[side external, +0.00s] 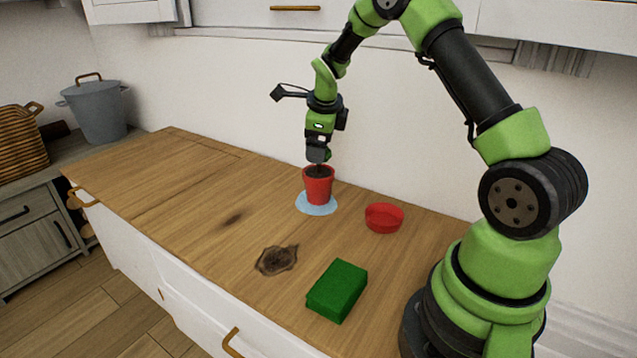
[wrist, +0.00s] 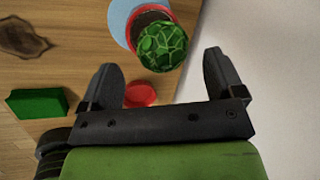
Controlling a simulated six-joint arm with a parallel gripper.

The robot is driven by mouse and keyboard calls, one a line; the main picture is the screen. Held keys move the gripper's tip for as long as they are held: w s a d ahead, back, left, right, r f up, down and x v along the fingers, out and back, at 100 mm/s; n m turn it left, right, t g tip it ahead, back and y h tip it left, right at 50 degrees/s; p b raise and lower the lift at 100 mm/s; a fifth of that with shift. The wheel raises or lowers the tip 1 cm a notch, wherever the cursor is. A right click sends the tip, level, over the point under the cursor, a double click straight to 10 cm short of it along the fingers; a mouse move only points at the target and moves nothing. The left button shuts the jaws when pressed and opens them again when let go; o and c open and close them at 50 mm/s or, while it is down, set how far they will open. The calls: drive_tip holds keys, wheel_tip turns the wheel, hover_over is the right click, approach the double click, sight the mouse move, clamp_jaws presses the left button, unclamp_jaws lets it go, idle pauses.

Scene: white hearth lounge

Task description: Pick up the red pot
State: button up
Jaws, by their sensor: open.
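The red pot (side external: 318,188) stands upright on a light blue disc (side external: 304,210) on the wooden counter. In the wrist view, the pot's red rim (wrist: 131,26) shows beside a round green plant top (wrist: 163,46), which hides part of the pot. My gripper (side external: 318,160) points down just above the pot in the side view. In the wrist view, my gripper (wrist: 161,66) has its two fingers wide apart with nothing held between them. The plant top appears just beyond the fingertips there. I cannot tell whether the fingers touch it.
A shallow red bowl (side external: 384,218) sits right of the pot. A green block (side external: 337,290) lies nearer the front edge. A dark, irregular patch (side external: 277,260) marks the wood. The white wall is close behind the pot. The counter's left part is clear.

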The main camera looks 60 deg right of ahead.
sight(318, 174)
drive_tip(key=x, duration=0.4)
drive_tip(key=shift+w+d+f, duration=0.1)
drive_tip(key=shift+d+f, duration=0.05)
drive_tip(key=shift+d, duration=0.1)
drive_tip(key=shift+c, duration=0.5)
clamp_jaws()
